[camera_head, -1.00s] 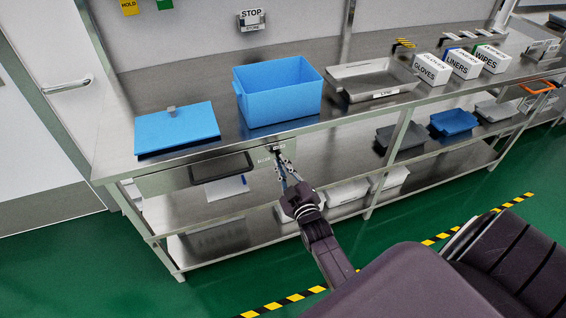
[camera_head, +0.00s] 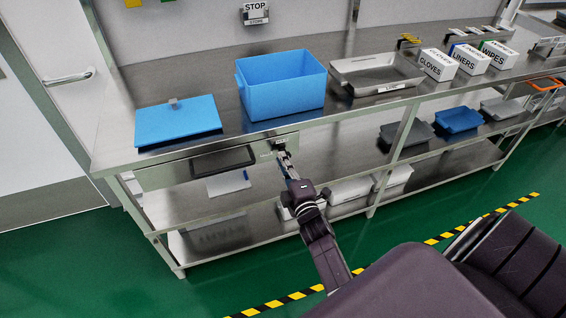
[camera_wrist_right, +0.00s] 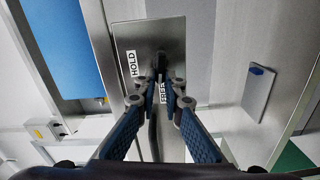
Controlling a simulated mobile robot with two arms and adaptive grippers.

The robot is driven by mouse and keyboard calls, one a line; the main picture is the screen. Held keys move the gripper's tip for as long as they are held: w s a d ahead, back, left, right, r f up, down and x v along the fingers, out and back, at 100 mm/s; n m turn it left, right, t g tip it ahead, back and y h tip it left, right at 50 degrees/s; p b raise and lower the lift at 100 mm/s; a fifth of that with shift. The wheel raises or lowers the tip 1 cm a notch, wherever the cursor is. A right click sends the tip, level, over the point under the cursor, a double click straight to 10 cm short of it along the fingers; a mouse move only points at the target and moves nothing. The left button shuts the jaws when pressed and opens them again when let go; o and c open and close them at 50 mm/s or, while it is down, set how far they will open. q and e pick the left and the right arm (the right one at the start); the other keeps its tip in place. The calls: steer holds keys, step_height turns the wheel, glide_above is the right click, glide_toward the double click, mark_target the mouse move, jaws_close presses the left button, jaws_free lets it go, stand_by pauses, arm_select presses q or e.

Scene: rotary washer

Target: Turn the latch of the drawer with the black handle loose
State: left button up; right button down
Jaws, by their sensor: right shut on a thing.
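The steel drawer (camera_head: 185,172) with the black handle (camera_head: 224,160) sits under the bench top at the left. Its latch (camera_head: 279,142) is a small dark piece at the right end of the drawer front. My right gripper (camera_head: 283,154) is shut on the latch. In the right wrist view the right gripper (camera_wrist_right: 161,80) has its fingertips together over the dark latch. A HOLD label (camera_wrist_right: 131,63) shows beside it, and a second label (camera_wrist_right: 162,93) is partly covered by the fingers. The latch's exact angle is hard to tell. My left gripper is not in view.
On the bench stand a blue lid (camera_head: 178,122), a blue bin (camera_head: 283,86), a steel tray (camera_head: 375,75) and labelled boxes (camera_head: 438,64). Lower shelves hold dark trays (camera_head: 405,133) and white bins (camera_head: 350,189). The green floor in front is open.

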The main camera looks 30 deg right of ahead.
steer(key=shift+f+n, duration=0.1)
steer(key=shift+n, duration=0.3)
steer(key=c, duration=2)
jaws_free()
steer(key=shift+c, duration=0.2)
steer(key=shift+s, duration=0.1)
steer(key=v, duration=0.7)
steer(key=shift+s, duration=0.15)
